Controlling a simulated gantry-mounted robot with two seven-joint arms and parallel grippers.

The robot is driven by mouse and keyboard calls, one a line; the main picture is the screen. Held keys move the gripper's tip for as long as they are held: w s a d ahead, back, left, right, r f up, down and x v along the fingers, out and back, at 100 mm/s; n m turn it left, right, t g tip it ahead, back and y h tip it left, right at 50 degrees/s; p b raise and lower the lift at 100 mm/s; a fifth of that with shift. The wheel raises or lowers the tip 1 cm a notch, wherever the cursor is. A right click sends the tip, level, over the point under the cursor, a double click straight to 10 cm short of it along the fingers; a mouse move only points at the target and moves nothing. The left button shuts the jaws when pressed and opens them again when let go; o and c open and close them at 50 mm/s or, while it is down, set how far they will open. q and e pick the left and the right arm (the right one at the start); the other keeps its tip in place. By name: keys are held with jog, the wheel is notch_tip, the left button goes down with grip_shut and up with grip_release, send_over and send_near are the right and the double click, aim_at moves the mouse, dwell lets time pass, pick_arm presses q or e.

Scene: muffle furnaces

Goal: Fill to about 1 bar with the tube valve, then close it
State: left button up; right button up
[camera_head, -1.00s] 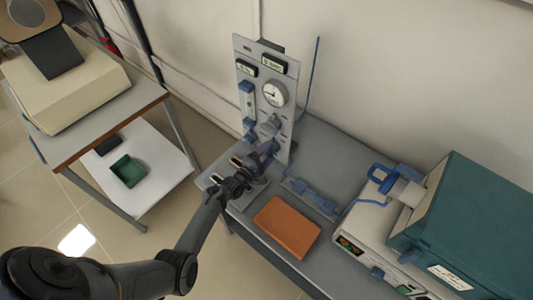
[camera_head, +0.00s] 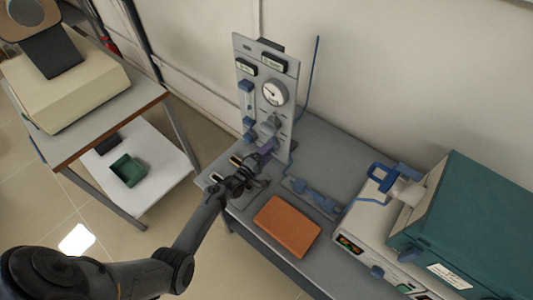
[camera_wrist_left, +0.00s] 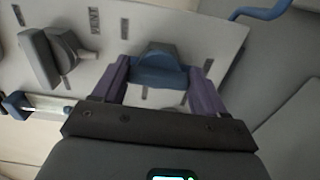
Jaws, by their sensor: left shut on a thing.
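The grey upright panel (camera_head: 251,105) carries a round white gauge (camera_head: 275,92), its dark needle slanting to the upper left; the scale is too small to read. My left gripper (camera_head: 266,149) is at the panel's lower part. In the left wrist view its purple fingers (camera_wrist_left: 160,85) stand either side of a blue valve knob (camera_wrist_left: 158,66) and are shut on it. In the head view the gripper mostly hides this knob. A grey knob (camera_head: 268,127) is just above the gripper; in the wrist view it (camera_wrist_left: 50,55) is near a VENT label. My right gripper is out of view.
A flowmeter tube (camera_head: 247,100) is on the panel's left. A thin blue tube (camera_head: 313,75) rises behind it. An orange-brown block (camera_head: 287,227) lies on the grey bench. A teal furnace (camera_head: 470,225) stands at right. A side table (camera_head: 120,120) is at left.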

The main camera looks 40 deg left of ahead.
pick_arm(q)
jog(key=o, duration=1.1)
jog(key=shift+c, duration=0.2)
jog(key=s+p, duration=0.1)
jog(key=s, duration=1)
jog(key=shift+p, duration=0.3)
